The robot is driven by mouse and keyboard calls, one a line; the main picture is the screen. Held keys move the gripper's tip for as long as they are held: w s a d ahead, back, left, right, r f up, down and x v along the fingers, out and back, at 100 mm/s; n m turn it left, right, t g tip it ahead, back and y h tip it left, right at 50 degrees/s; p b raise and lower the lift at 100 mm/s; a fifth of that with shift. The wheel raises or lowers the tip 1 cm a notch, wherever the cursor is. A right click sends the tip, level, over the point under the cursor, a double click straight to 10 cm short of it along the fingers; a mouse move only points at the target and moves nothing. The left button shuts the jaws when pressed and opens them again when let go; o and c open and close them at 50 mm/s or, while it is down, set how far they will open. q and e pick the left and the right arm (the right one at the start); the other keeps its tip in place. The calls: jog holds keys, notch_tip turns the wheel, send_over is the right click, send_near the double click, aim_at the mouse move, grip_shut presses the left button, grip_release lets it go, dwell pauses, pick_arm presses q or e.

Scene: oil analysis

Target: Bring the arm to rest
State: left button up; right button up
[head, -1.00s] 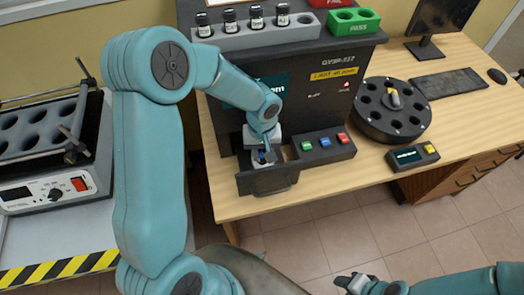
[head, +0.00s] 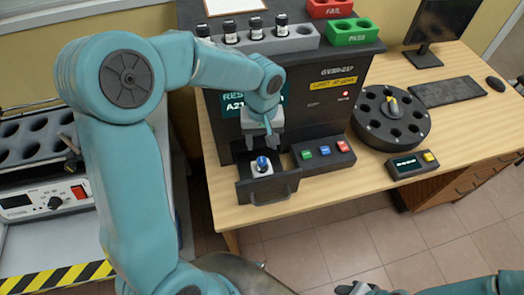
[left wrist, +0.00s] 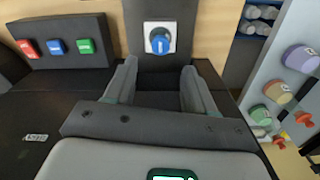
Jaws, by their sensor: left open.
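My left gripper (head: 263,147) is open and empty above the pulled-out drawer (head: 272,194) of the dark analyzer. A blue-topped piece (head: 262,163) sits in a white holder in that drawer, below and apart from the fingertips. In the left wrist view the same blue-topped piece (left wrist: 160,40) shows beyond the two spread fingers (left wrist: 151,92). My left arm is raised and bent, reaching in from the left. My right gripper (head: 352,289) shows only in part at the bottom edge, and its jaws are unclear.
A button box (head: 324,155) stands right of the drawer. A black carousel (head: 390,118) and a small display box (head: 412,165) are further right on the table. Several vials stand in a grey rack (head: 265,40) on the analyzer, beside red and green trays. A shaker (head: 50,200) is at left.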

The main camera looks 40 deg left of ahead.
pick_arm(q)
notch_tip(320, 180, up, 2)
jog(key=shift+r, duration=0.15)
dwell(0.3)
dwell(0.3)
